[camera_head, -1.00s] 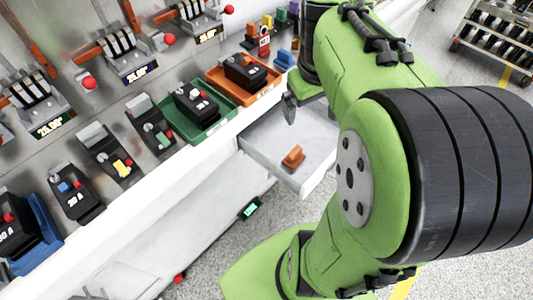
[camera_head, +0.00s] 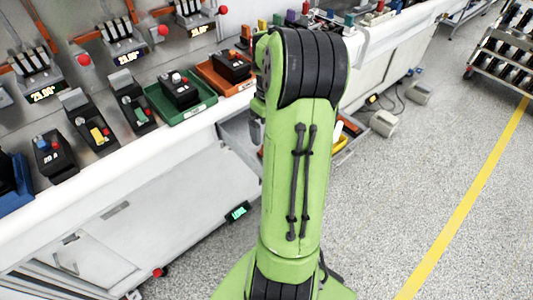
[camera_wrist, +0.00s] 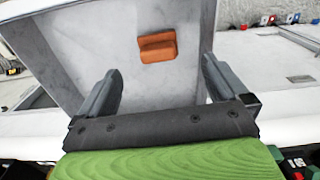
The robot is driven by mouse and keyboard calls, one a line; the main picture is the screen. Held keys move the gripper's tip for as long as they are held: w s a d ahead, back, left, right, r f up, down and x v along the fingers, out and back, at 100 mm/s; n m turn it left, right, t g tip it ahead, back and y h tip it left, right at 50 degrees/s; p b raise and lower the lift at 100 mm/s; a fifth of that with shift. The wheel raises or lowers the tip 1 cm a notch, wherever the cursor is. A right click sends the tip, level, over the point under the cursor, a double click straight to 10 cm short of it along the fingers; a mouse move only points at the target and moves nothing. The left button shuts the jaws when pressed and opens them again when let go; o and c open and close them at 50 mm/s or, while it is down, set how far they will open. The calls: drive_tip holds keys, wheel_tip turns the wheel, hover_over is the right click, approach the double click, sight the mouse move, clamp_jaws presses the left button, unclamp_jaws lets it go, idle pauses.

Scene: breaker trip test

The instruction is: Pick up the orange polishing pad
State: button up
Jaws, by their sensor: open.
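The orange polishing pad (camera_wrist: 157,47) lies on the pale floor of an open drawer (camera_wrist: 98,45) in the wrist view. It has a low, stepped block shape. My gripper (camera_wrist: 160,66) is open and empty, its two grey fingers apart. The pad shows beyond the fingertips, between them in the picture, and nothing touches it. In the head view, my green arm covers most of the drawer (camera_head: 234,140), and both the pad and my gripper are hidden.
A white bench holds a green tray (camera_head: 185,117) and an orange tray (camera_head: 225,86), with several black breakers around. The drawer's walls surround the pad. A metal rack (camera_head: 500,60) stands at the upper right.

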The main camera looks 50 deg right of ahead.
drive_tip(key=f+b, duration=0.1)
drive_tip(key=f, duration=0.4)
drive_tip(key=f+b, duration=0.2)
drive_tip(key=f, duration=0.2)
drive_tip(key=shift+s+d+f, duration=0.15)
drive_tip(key=shift+d+f, duration=0.05)
drive_tip(key=shift+f, duration=0.15)
drive_tip(key=shift+r, duration=0.1)
drive_tip(key=c, duration=1.3)
drive_tip(key=shift+o, duration=0.2)
wheel_tip(320, 180, up, 10)
drive_tip(key=p, duration=0.3)
